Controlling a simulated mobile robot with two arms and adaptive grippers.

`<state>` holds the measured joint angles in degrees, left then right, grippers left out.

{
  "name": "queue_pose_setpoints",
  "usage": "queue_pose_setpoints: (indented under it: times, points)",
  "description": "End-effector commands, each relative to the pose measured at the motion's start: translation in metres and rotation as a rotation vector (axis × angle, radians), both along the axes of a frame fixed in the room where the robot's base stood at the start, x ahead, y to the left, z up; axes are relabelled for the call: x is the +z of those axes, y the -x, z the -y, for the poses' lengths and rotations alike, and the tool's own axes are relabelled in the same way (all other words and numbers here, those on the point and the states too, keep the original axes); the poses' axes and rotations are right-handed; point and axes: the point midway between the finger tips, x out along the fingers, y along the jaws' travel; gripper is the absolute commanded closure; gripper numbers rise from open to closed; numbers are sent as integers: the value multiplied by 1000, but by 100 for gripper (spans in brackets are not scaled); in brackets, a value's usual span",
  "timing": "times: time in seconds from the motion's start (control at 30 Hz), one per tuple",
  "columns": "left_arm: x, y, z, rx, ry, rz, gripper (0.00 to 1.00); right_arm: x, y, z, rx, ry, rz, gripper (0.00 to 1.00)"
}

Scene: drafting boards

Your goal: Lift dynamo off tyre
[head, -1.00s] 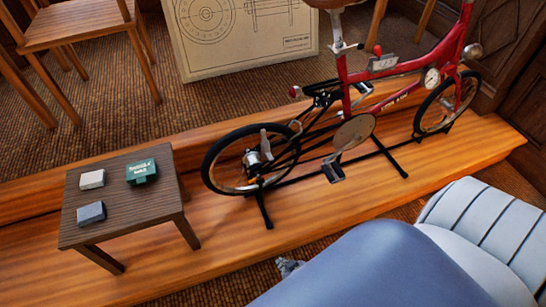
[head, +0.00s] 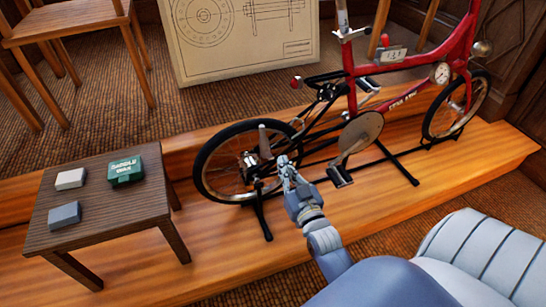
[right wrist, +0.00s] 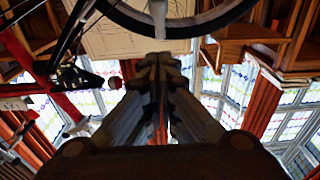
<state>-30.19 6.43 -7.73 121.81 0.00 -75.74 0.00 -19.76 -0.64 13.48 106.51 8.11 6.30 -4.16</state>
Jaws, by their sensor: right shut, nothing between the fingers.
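The red bicycle (head: 395,100) stands upright, with its rear tyre (head: 197,170) at the left. A pale, upright lever-like part (head: 264,138) and a silvery unit (head: 250,163) show at this wheel; I take them for the dynamo, but cannot tell its exact outline or its contact with the tyre. My right gripper (head: 284,161) is shut and empty, beside the wheel's right part. In the right wrist view its closed fingertips (right wrist: 158,60) are below the tyre (right wrist: 215,22) and a pale rod-like part (right wrist: 158,14). My left gripper is not in view.
A small dark table (head: 110,205) at the left holds a green box (head: 126,171) and two grey blocks. The bicycle's black stand (head: 262,218) rests on the wooden platform (head: 225,262). A drawing board (head: 240,45) stands behind.

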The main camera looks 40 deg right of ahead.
Motion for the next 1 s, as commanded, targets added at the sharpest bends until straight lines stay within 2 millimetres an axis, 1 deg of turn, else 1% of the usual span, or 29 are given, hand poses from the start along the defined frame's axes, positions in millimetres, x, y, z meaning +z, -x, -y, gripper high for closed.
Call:
queue_pose_setpoints:
  times: [0.17, 0.27, 0.47, 0.77, 0.8, 0.93, 1.0]
  points:
    - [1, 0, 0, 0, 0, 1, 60, 0, -3, 0, 1, 0, 0, 100]
    - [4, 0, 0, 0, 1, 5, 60, 0, -11, 2, 1, 0, 1, 100]
    - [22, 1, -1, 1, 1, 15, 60, 1, -44, 10, 1, 0, 1, 100]
    - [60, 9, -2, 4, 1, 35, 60, 5, -101, 24, 1, 0, 1, 100]
    - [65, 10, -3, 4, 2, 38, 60, -6, -97, 23, 1, -1, -8, 100]
    - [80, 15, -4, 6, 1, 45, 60, -17, -92, 22, 1, 0, -5, 100]
    - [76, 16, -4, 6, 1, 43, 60, -26, -90, 21, 1, 0, -5, 100]
